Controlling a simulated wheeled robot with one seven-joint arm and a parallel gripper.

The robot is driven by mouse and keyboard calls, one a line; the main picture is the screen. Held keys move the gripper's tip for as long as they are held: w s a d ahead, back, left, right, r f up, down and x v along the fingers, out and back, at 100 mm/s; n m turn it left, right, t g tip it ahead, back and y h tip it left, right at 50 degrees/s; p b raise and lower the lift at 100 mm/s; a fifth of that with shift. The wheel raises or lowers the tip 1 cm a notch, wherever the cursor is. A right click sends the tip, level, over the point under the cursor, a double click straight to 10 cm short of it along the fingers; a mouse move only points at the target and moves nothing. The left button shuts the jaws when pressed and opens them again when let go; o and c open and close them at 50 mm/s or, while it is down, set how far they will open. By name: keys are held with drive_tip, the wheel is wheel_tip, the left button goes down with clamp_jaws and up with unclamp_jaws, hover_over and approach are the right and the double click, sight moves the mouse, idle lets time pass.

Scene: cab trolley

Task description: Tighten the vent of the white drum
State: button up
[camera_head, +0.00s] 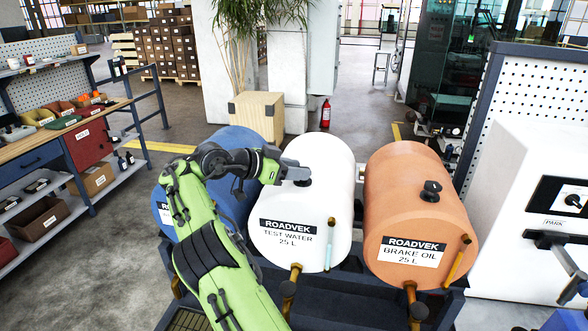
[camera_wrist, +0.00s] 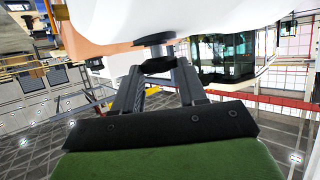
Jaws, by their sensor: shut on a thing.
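The white drum (camera_head: 335,165) lies on its side between the blue and orange drums, labelled "ROADVEK TEST WATER 25 L". Its dark vent (camera_head: 303,182) is on top, partly hidden by my gripper (camera_head: 298,174). My gripper reaches in from the left over the drum, with its fingers around the vent. In the wrist view the white drum (camera_wrist: 215,14) fills the upper part, and the dark vent (camera_wrist: 158,62) sits between the tips of my gripper (camera_wrist: 158,68). The fingers are shut on the vent. How tight the vent is cannot be seen.
The blue drum (camera_head: 238,143) lies left, partly behind my arm. The orange drum (camera_head: 408,190) lies right with its own black vent (camera_head: 430,190). A workbench with bins (camera_head: 60,120) stands left, and a white cabinet (camera_head: 525,210) stands right. The drums rest on a dark trolley (camera_head: 350,290).

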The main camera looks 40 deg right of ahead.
idle(0.3)
drive_tip(key=o, duration=1.1)
drive_tip(key=shift+d, duration=0.1)
drive_tip(key=shift+c, duration=0.2)
drive_tip(key=v, duration=1.5)
drive_tip(key=shift+a, duration=0.35)
drive_tip(key=shift+r, duration=0.15)
